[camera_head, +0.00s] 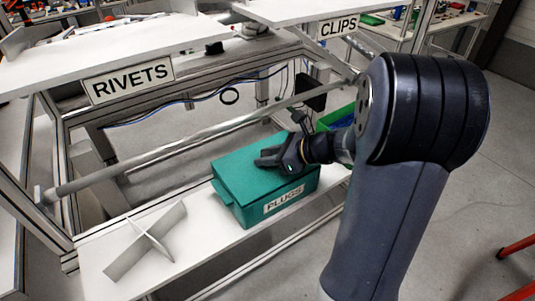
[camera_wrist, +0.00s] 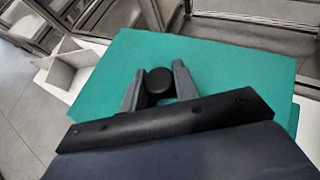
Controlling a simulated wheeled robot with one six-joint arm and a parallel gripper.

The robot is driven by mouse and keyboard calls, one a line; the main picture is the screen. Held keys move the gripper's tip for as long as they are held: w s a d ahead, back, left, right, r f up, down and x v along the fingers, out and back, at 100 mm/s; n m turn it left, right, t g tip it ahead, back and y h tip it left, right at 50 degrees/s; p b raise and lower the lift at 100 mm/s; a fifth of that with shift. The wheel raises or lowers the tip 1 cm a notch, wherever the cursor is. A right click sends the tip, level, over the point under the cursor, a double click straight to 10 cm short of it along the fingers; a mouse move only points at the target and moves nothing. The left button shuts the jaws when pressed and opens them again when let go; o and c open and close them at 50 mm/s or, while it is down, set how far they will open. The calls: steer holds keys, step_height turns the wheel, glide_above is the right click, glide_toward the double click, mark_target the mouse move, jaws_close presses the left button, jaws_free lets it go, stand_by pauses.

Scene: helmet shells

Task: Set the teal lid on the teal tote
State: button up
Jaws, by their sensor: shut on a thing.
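The teal tote (camera_head: 245,212), with a PLUGS label on its front, stands on the lower white shelf. The flat teal lid (camera_head: 242,163) lies over the tote's top, covering most or all of its opening. I cannot tell whether it rests fully on the rim or sits slightly above it. My gripper (camera_head: 277,158) is over the lid. In the wrist view, my gripper (camera_wrist: 158,80) is shut on the lid's round black knob (camera_wrist: 159,79), one finger on each side. The lid (camera_wrist: 225,65) fills the middle of that view. The tote's inside is hidden.
A white crossed divider (camera_head: 148,240) stands on the shelf left of the tote. A green bin (camera_head: 337,117) is behind to the right. Upper shelves labelled RIVETS (camera_head: 128,80) and CLIPS (camera_head: 339,27) and a metal rail (camera_head: 160,158) lie above and behind.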

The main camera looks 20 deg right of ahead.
steer(key=shift+f, duration=0.35)
steer(key=o, duration=1.1)
steer(key=shift+d, duration=0.1)
steer(key=b+v, duration=0.1)
steer(key=v, duration=0.9)
steer(key=shift+s+d+r, duration=0.2)
steer(key=shift+s, duration=0.05)
steer(key=p+x, duration=0.1)
steer(key=x, duration=1)
steer(key=shift+a, duration=0.15)
steer(key=shift+w+r+p, duration=0.1)
steer(key=shift+r+p, duration=0.5)
steer(key=shift+r, duration=0.25)
steer(key=shift+r+p, duration=0.5)
steer(key=shift+r, duration=0.25)
